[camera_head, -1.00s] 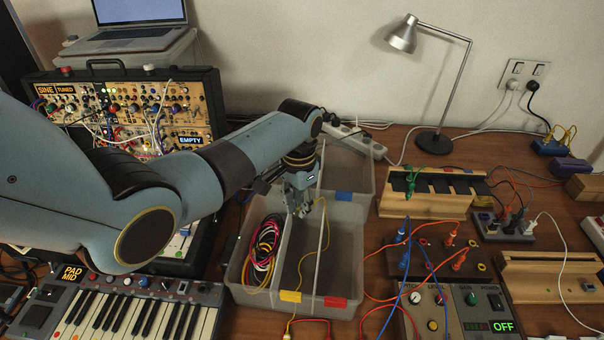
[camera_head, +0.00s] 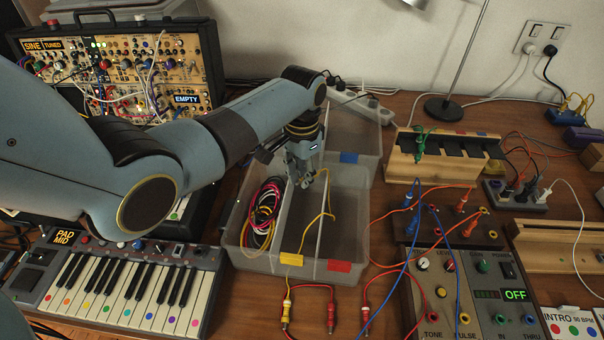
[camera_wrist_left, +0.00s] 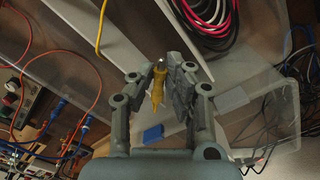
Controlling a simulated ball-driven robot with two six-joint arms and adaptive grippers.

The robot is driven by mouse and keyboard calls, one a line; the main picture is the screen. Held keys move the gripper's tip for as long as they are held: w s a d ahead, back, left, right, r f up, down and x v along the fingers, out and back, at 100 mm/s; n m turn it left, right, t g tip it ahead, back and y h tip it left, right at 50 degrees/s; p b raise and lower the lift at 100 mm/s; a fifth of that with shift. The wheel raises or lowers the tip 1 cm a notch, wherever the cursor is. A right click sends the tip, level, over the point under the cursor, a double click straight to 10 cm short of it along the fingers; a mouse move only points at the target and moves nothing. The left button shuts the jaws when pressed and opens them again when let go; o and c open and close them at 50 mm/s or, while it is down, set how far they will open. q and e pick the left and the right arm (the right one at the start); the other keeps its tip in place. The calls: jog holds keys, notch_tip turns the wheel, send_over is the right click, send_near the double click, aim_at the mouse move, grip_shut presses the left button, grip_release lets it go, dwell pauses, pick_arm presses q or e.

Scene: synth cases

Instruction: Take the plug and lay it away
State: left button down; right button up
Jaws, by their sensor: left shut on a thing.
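My left gripper (camera_head: 307,180) is shut on a yellow plug (camera_wrist_left: 157,86), seen between the fingers in the left wrist view. In the head view the gripper hangs over the back of the grey bin (camera_head: 255,262), near the divider beside the coiled cables, and mostly hides the plug. A yellow cable (camera_head: 331,198) hangs in the bin near the gripper; it also shows in the left wrist view (camera_wrist_left: 101,30). I cannot tell the plug's height over the bin floor. My right gripper is not in view.
Coiled cables (camera_head: 264,215) fill the bin's left compartment. Its front carries a yellow tag (camera_head: 291,259) and a red tag (camera_head: 339,266); a blue tag (camera_head: 349,157) is behind. A keyboard (camera_head: 125,292) stands left, a wooden rack (camera_head: 440,172) and a control box (camera_head: 460,285) right.

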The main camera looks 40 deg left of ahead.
pick_arm(q)
jog(key=c, duration=1.2)
grip_release()
jog(key=shift+r, duration=0.1)
notch_tip(320, 180, up, 12)
